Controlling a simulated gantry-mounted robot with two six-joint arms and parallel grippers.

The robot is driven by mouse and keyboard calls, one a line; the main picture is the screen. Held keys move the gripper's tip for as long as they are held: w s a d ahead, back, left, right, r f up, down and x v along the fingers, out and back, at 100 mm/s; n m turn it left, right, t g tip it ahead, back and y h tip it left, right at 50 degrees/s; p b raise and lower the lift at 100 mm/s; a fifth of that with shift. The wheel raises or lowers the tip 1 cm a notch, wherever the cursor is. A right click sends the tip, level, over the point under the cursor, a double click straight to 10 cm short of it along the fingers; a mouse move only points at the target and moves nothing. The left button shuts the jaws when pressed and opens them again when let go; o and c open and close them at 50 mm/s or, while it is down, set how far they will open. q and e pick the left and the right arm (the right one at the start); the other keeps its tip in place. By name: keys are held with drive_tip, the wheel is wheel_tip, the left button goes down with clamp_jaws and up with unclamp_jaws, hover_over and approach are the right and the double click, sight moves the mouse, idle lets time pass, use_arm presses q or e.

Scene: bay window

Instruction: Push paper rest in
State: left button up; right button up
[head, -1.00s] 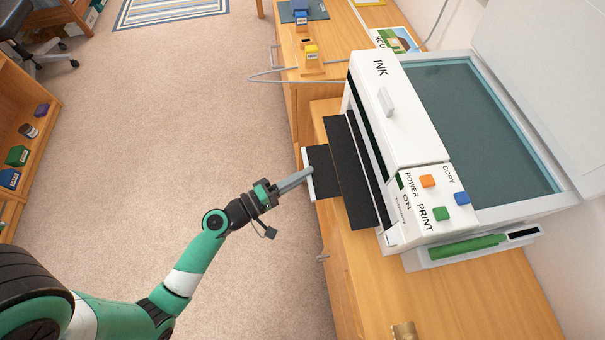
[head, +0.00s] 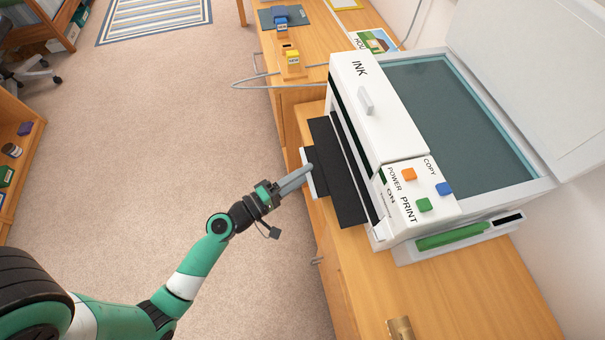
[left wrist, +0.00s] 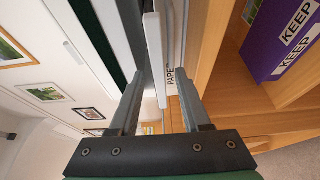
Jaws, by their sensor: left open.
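The white printer (head: 370,125) stands on the wooden desk with its black paper tray (head: 336,170) sticking out to the left. The paper rest is the short extension at the tray's outer end, with a white lip (head: 318,181). Only a narrow dark strip shows between lip and tray. My left gripper (head: 308,168) is at the lip, its fingers pointing toward the tray. In the left wrist view the white lip (left wrist: 154,50) appears between the two open fingers (left wrist: 160,76). I cannot tell whether they touch it. My right gripper is not in view.
The scanner lid (head: 530,80) is raised. A brass cylinder (head: 400,328) is at the bottom edge. Carpet lies left.

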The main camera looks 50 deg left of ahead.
use_arm(q)
drive_tip(key=shift+s, duration=0.15)
drive_tip(key=s, duration=1.1)
drive_tip(key=shift+s+a, duration=0.15)
drive_tip(key=shift+s, duration=0.05)
